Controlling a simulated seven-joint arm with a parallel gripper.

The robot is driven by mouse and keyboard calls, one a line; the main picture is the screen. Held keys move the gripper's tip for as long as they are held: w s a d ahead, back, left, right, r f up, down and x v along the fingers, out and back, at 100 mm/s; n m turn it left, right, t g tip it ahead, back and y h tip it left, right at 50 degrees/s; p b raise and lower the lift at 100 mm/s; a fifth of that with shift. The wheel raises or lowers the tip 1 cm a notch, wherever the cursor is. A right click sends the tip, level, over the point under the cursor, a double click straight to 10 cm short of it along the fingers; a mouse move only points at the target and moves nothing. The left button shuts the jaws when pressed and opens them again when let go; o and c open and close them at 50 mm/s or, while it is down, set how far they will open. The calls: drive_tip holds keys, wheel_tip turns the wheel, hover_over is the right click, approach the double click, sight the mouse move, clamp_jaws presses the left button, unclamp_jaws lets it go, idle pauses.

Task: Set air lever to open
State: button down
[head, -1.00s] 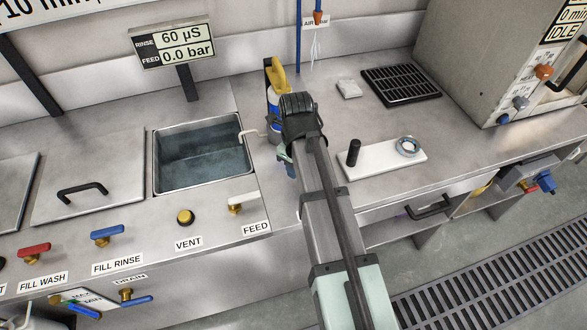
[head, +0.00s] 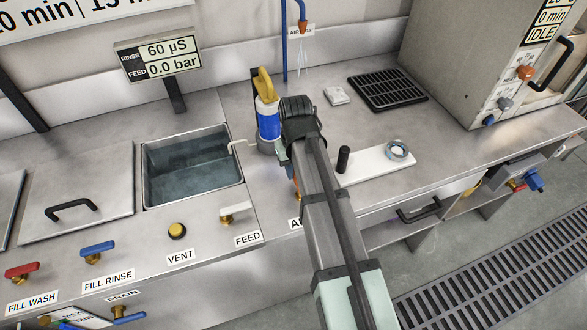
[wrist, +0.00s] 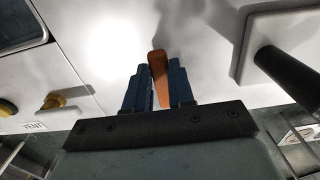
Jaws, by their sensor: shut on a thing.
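The air lever (wrist: 158,65) is an orange handle, seen in the wrist view standing up between my fingers. My gripper (wrist: 158,88) has blue fingers, one on each side of the lever, and is shut on it. In the head view my arm covers most of the gripper and the lever; only a small orange bit (head: 297,185) shows beside the arm. A partly covered label starting with "A" (head: 295,223) is on the front edge below it. The lever's base and exact setting are hidden.
The FEED tap (head: 235,210) and VENT knob (head: 177,231) are to the left, near the open sink (head: 195,165). A blue-and-yellow bottle (head: 268,115) stands behind my gripper. A white board (head: 375,165) with a black post (head: 343,158) is close on the right.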

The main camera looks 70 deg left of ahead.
idle(0.4)
drive_tip(key=c, duration=1)
unclamp_jaws()
drive_tip(key=shift+o, duration=0.2)
drive_tip(key=shift+r, duration=0.15)
wheel_tip(320, 180, up, 14)
drive_tip(key=shift+f, duration=0.25)
